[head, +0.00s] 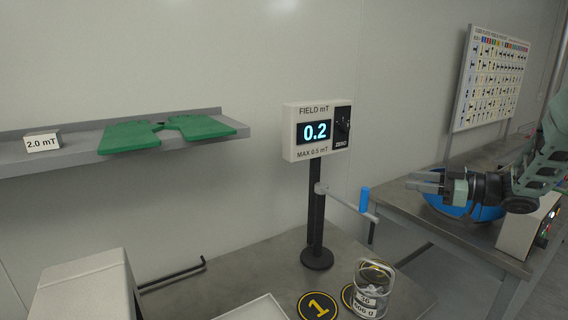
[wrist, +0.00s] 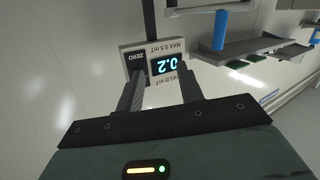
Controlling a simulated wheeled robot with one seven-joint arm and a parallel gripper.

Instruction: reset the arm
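My gripper (head: 412,181) is at the right of the head view, held level above the right-hand bench with its fingers pointing left. In the wrist view my gripper (wrist: 160,84) shows two dark fingers standing apart with nothing between them. The field meter, a white box reading 0.2 (head: 317,132), is beyond the fingertips. It shows upside down in the wrist view (wrist: 153,54), well apart from the fingers. My green arm comes in from the right edge of the head view.
A blue round bowl (head: 462,210) and a white control box (head: 530,228) are under and beside my gripper. A crank with a blue handle (head: 364,200) sticks out by the meter's stand. A glass jar (head: 374,291) stands on the bench. A shelf (head: 75,158) holds green plates (head: 130,137).

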